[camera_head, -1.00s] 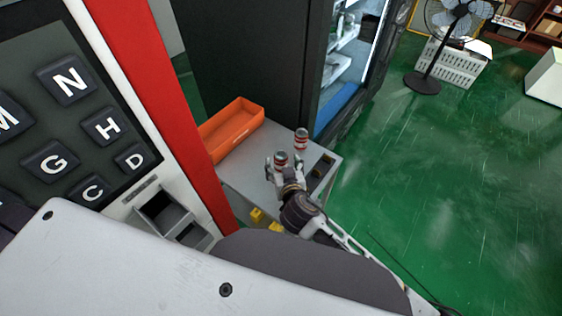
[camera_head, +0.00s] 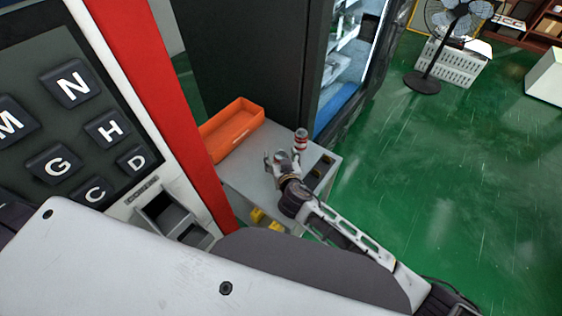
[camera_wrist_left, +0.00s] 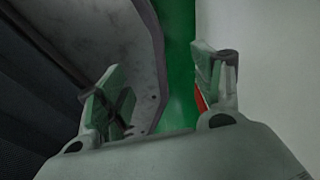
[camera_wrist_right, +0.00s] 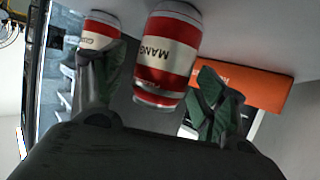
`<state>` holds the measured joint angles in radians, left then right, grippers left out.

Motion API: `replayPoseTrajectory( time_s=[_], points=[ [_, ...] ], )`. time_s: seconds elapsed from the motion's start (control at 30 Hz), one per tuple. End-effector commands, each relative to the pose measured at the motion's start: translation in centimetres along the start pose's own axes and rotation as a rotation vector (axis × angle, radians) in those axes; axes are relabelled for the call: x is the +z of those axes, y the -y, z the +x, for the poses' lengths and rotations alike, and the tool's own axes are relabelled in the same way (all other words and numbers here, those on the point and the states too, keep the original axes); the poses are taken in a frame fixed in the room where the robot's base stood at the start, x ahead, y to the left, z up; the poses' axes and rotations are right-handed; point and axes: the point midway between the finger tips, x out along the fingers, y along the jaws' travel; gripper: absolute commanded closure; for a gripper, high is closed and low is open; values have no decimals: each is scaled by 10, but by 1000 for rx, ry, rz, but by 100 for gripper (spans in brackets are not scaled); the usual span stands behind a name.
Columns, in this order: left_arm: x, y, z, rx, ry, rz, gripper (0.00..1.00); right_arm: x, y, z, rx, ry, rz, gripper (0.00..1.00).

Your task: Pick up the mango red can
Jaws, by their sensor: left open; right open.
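The mango red can (camera_wrist_right: 166,52) has red and white bands and the letters "MANG", upside down in the right wrist view. It stands on the grey cabinet top (camera_head: 252,175). My right gripper (camera_wrist_right: 160,95) is open, with the can between and just beyond its fingers; I cannot tell whether they touch it. In the head view the right gripper (camera_head: 283,160) largely covers this can (camera_head: 280,155). A second red and white can (camera_head: 300,140) stands beside it, and it also shows in the right wrist view (camera_wrist_right: 100,32). My left gripper (camera_wrist_left: 160,88) is open and empty.
An orange bin (camera_head: 231,128) sits on the cabinet's far left. A dark vending cabinet (camera_head: 255,55) stands behind, and a red-edged keypad panel (camera_head: 95,120) is at left. Yellow items (camera_head: 262,218) lie at the cabinet's near side. Green floor (camera_head: 440,180) is open at right.

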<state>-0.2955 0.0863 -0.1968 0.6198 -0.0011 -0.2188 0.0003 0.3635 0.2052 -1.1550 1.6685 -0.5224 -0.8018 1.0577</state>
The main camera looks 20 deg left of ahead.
Motion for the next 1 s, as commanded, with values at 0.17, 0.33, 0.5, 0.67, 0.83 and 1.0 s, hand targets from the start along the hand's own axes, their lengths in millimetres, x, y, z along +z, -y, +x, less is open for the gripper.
replayPoseTrajectory(
  time_s=[0.17,0.33,0.5,0.67,0.83,1.0],
  points=[
    [0,0,0,1,0,0,33,0,0,0,0,0,0,28],
    [1,1,0,-1,1,1,33,0,0,0,0,0,0,28],
    [2,6,0,-6,2,4,33,0,0,0,0,0,0,37],
    [3,13,0,-13,3,6,33,0,0,0,0,0,0,58],
    [3,13,0,-13,3,6,33,0,0,0,0,0,0,80],
    [2,9,0,-9,2,4,33,-1,0,0,0,-1,0,82]
  ],
)
